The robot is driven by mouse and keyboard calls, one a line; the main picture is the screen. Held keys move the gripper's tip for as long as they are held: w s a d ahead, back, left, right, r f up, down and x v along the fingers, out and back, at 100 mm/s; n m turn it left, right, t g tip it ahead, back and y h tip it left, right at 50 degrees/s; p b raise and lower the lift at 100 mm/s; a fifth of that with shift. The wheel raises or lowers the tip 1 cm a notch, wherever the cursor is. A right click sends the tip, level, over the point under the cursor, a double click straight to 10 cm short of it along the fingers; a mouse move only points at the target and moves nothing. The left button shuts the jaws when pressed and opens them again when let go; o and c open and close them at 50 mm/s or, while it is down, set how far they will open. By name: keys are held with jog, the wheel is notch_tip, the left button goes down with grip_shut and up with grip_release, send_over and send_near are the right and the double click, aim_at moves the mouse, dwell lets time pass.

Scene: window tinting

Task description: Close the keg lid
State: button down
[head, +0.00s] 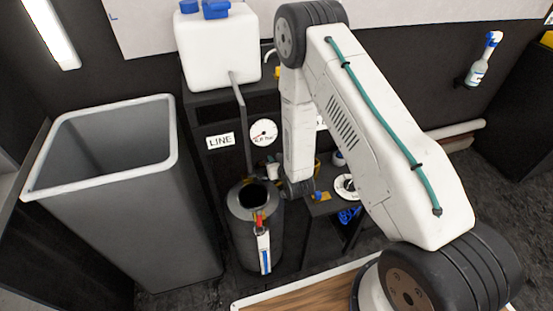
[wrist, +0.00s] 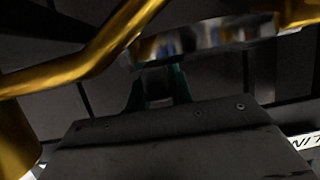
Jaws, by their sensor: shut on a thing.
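The grey keg (head: 257,232) stands upright on the floor, left of my arm. Its round top opening shows dark, with no lid seen over it. My gripper (head: 300,188) is right of the keg mouth, in front of the low dark stand; my arm partly hides it. In the wrist view its green fingers (wrist: 158,88) are shut at a blurred, shiny metal piece (wrist: 205,40), which looks like the keg lid seen edge-on. Thick gold rods (wrist: 95,55) cross beside it. The exact grip is too dark to tell.
A large grey bin (head: 150,215) stands left of the keg. A white tank (head: 217,48) with a blue cap sits on a dark cabinet behind. A gauge (head: 263,132) is above the keg. A white round item (head: 346,187) lies on the stand. A wooden board (head: 300,293) lies in front.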

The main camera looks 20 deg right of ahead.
jog(key=shift+s+d+f, duration=0.1)
jog(key=shift+s+d, duration=0.05)
jog(key=shift+s, duration=1.05)
jog(key=s+m+h, duration=0.1)
jog(key=s, duration=0.1)
jog(key=s+a+m+h, duration=0.1)
jog(key=s, duration=0.1)
jog(key=s+m+h, duration=0.1)
jog(key=s+h, duration=0.1)
jog(key=shift+s+a+g, duration=0.3)
jog(key=shift+s+a, duration=0.1)
jog(key=shift+s+a+f, duration=0.1)
jog(key=shift+s+a, duration=0.9)
jog(key=shift+s, duration=0.15)
jog(key=c, duration=1.2)
grip_release()
jog(key=shift+c, duration=0.2)
